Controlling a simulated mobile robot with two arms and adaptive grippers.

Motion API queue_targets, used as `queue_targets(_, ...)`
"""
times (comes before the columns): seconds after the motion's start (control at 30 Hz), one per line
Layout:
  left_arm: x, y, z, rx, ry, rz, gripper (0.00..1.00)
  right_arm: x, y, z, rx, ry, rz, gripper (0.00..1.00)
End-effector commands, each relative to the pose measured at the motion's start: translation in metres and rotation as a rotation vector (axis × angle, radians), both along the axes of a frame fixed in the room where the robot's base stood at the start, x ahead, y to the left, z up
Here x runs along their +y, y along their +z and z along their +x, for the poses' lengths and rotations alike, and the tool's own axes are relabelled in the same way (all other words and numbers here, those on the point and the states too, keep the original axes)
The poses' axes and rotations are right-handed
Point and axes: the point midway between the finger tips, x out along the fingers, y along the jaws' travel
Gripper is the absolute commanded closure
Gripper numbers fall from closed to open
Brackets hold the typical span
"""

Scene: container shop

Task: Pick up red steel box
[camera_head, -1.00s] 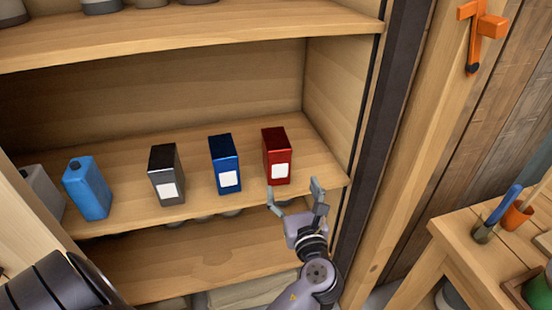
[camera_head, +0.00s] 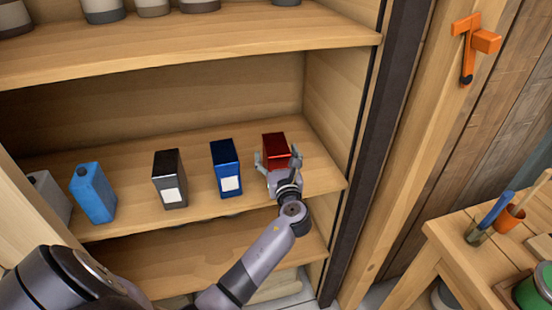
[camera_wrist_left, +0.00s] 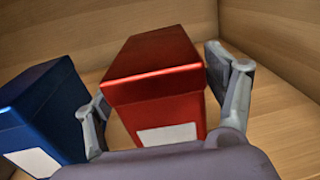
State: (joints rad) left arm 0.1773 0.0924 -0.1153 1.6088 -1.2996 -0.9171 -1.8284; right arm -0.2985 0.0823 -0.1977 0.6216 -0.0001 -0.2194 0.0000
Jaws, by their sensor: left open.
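The red steel box (camera_head: 276,147) stands upright at the right end of the middle shelf. My left gripper (camera_head: 277,163) is open around its front, one finger on each side, and hides most of its lower front. In the left wrist view the red box (camera_wrist_left: 155,75) has a white label and stands between the spread fingers of the left gripper (camera_wrist_left: 160,95). The right finger shows a small gap to the box; whether the left finger touches it I cannot tell. My right gripper is not in view.
A blue box (camera_head: 225,166) stands close to the left of the red one, near my left finger. A dark grey box (camera_head: 170,180) and a blue canister (camera_head: 93,192) stand further left. The shelf's side wall (camera_head: 332,100) is to the right.

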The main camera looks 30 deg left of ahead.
Motion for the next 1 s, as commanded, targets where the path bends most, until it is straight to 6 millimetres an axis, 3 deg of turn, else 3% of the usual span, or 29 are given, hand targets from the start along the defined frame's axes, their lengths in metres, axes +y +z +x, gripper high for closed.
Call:
queue_targets(0.1, 0.0084, 0.0005, 0.0094, 0.0, -0.001, 0.0, 0.22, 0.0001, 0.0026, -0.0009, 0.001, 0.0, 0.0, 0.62)
queue_targets(0.37, 0.0101, -0.0009, 0.0111, 0.0, -0.001, -0.001, 0.22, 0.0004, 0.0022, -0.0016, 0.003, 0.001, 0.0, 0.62)
queue_targets(1.0, 0.0097, -0.0008, 0.0109, 0.0, -0.001, -0.001, 0.65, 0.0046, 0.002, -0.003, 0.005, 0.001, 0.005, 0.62)
